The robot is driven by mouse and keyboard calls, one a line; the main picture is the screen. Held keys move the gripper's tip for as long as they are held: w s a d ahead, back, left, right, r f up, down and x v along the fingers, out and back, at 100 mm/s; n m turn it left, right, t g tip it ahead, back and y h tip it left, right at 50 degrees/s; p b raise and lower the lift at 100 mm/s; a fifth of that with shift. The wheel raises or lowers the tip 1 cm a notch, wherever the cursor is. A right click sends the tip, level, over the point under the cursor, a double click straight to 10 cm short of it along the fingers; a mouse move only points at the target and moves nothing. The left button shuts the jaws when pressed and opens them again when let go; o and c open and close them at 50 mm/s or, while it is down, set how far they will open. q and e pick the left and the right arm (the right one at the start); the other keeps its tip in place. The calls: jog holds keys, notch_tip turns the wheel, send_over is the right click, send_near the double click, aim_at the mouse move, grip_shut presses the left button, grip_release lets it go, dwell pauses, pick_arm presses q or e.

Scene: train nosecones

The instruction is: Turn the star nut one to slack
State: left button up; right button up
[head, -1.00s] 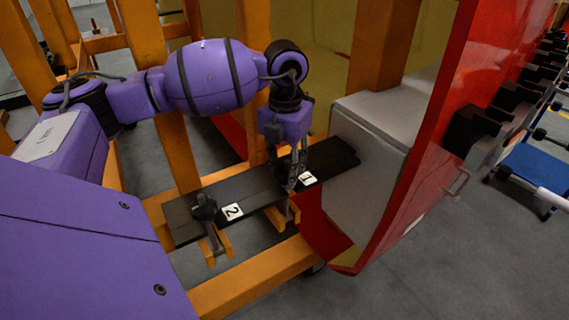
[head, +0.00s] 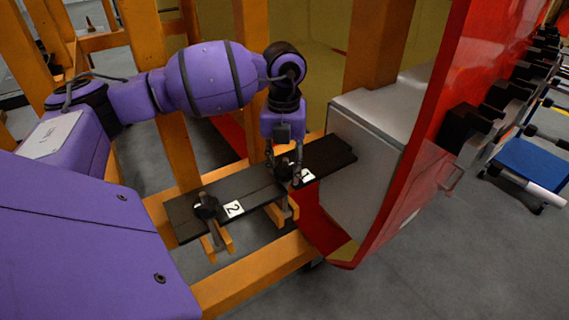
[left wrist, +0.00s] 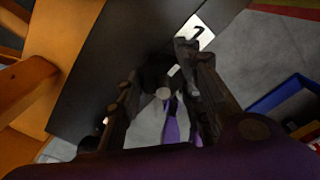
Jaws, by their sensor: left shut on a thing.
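Star nut one is a dark knob on the black bar (head: 243,197) beside the white label 1 (head: 305,175). In the head view it is mostly hidden by my left gripper (head: 284,172). In the left wrist view the dark star nut (left wrist: 160,78), with a pale bolt end, sits between the fingers of my left gripper (left wrist: 160,85), which is shut on it. Star nut two (head: 207,206) stands on the left part of the bar beside the white label 2 (head: 233,209). My right gripper is in neither view.
An orange frame (head: 255,278) surrounds the bar. A grey block (head: 365,165) and a large red shell (head: 440,130) stand close to the right of my left gripper. A blue trolley (head: 535,165) stands far right on the grey floor.

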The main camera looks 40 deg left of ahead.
aim_at(282, 166)
pick_arm(q)
jog(key=shift+a+r, duration=0.15)
jog(key=shift+a, duration=0.05)
jog(key=o, duration=1.1)
jog(key=shift+s, duration=0.1)
jog(key=shift+d+r, duration=0.1)
jog(key=shift+r, duration=0.15)
notch_tip(282, 166, up, 11)
jog(key=shift+r, duration=0.2)
